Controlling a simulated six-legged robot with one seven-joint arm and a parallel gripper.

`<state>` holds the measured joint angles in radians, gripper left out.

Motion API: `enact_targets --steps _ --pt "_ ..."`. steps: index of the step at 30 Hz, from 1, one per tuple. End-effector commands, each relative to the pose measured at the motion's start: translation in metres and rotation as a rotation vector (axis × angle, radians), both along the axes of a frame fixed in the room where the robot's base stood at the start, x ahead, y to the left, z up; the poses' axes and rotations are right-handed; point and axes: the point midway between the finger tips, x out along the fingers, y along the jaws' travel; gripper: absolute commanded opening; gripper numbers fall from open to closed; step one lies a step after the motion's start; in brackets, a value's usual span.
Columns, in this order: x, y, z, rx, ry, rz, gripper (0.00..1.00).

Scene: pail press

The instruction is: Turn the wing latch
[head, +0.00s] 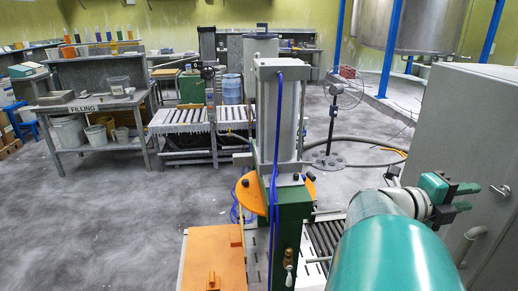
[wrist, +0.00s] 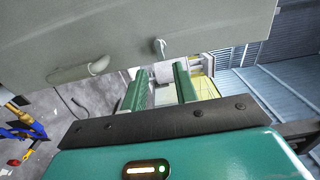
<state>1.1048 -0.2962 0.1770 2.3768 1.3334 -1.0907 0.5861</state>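The wing latch appears to be the small pale metal handle (head: 500,191) on the front of a grey cabinet (head: 455,115) at the right of the head view. In the wrist view a small light latch (wrist: 160,47) stands on the grey cabinet face, just beyond the fingertips and roughly in line with the gap. My gripper (head: 474,197) has two green fingers, spread apart with nothing between them. It is to the left of the latch in the head view and apart from it. The fingers (wrist: 163,80) also show open in the wrist view.
A curved grey pipe handle (head: 472,238) sits below the latch on the cabinet. A green press column (head: 290,235) with an orange guard (head: 250,195) stands left of my arm, beside an orange box (head: 214,258). Open floor (head: 100,215) lies farther left.

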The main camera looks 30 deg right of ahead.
Motion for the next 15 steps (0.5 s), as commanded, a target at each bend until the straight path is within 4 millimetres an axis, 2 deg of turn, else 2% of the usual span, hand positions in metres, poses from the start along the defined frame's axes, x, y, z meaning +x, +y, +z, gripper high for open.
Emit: enact_targets --steps 5,15 --pt "-0.006 -0.014 0.000 -0.003 -0.001 -0.012 0.29" --pt "-0.022 -0.055 0.000 -0.001 -0.001 -0.007 0.29"
